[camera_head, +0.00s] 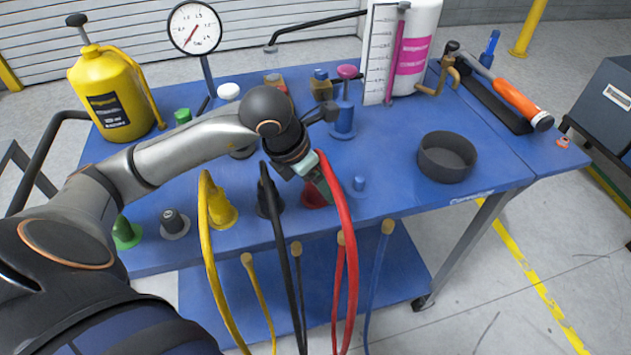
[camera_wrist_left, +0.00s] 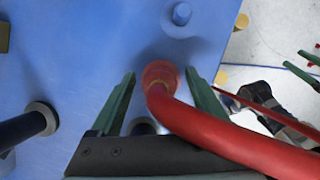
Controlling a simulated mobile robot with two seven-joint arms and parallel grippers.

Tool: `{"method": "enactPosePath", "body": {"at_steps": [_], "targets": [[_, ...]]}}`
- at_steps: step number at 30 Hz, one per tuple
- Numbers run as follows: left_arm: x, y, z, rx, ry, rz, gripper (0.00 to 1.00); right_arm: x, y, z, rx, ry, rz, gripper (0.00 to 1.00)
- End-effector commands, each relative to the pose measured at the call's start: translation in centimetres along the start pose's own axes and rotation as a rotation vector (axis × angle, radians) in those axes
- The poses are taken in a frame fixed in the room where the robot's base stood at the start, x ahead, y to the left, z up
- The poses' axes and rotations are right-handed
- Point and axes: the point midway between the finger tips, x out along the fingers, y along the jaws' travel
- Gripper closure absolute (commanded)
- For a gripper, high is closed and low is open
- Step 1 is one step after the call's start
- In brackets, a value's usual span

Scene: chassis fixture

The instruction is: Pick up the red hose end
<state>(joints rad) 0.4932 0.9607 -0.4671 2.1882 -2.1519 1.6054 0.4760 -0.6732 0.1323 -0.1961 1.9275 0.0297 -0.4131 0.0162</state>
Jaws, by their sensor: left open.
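The red hose (camera_head: 345,230) rises over the front edge of the blue cart, and its end is at my left gripper. In the left wrist view the red hose end (camera_wrist_left: 160,76) stands on the blue top, between the green fingers of my left gripper (camera_wrist_left: 158,82). The fingers are open, with a visible gap on each side of the hose end. In the head view my left gripper (camera_head: 316,178) points down over a red base (camera_head: 313,195) and partly hides it. Green fingertips, apparently my right gripper (camera_wrist_left: 301,66), show cut off at the wrist view's right edge.
A yellow hose (camera_head: 204,215) and a black hose (camera_head: 272,210) stand to the left of the red one. A blue peg (camera_head: 358,183) is close on the right. A dark round bowl (camera_head: 447,158) sits farther right, with bare blue surface around it.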

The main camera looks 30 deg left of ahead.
Motion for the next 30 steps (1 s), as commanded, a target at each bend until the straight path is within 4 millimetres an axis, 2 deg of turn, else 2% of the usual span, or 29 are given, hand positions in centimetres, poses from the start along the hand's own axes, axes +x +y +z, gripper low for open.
{"method": "enactPosePath", "body": {"at_steps": [8,27,29,30], "targets": [[0.23,0.03,0.02,0.0,-0.001,0.001,0.22,0.09,0.21,0.33,0.0,-0.006,0.004,0.32],[0.18,0.04,0.02,0.0,-0.001,0.001,0.94,0.01,0.22,-0.14,-0.001,0.004,0.004,0.32],[0.18,0.04,0.02,0.0,-0.001,0.001,1.0,0.01,0.21,-0.15,-0.001,0.004,0.004,0.32],[0.18,0.04,0.03,0.0,-0.001,0.001,1.0,0.01,0.21,-0.15,-0.001,0.004,0.004,0.32]]}}
